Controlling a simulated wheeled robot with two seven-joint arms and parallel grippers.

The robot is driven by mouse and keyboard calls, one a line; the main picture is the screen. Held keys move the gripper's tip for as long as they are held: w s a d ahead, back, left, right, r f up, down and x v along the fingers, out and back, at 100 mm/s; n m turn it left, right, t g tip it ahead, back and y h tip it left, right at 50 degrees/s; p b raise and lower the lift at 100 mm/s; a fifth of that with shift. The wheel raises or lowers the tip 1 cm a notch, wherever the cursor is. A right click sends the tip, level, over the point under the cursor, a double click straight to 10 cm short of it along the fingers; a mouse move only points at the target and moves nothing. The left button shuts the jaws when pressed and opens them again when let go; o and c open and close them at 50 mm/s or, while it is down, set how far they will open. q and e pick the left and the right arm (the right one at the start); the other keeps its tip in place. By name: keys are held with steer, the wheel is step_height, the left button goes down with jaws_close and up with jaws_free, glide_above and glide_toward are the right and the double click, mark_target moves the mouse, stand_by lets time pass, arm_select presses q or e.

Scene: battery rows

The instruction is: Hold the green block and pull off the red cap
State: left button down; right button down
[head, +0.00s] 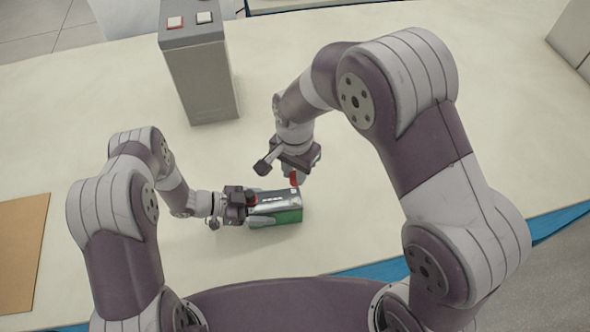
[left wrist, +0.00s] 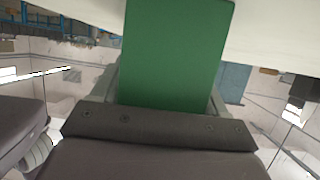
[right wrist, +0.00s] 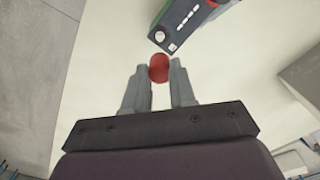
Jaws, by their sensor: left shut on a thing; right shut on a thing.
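The green block (head: 287,216), with a dark and silver top, is on the table in the head view. My left gripper (head: 258,208) is shut on it from the left; its green face (left wrist: 178,55) fills the space between the fingers in the left wrist view. My right gripper (head: 293,175) is above the block's right end, shut on the red cap (right wrist: 159,68). In the right wrist view the cap is between the fingertips, and a bare pale terminal (right wrist: 160,37) shows on the block beyond it. The cap looks off this terminal. Another red part (head: 252,198) shows near the left gripper.
A grey box (head: 207,80) with a red and a white button on top stands at the back left of the table. A brown board (head: 22,250) lies at the left edge. The table (head: 400,200) is clear around the block.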

steer(key=shift+r, duration=0.5)
steer(key=shift+r, duration=2.45)
arm_select(q)
jaws_free()
steer(key=w+v, duration=0.1)
steer(key=v, duration=1.1)
steer(key=shift+s, duration=0.45)
steer(key=shift+r, duration=0.15)
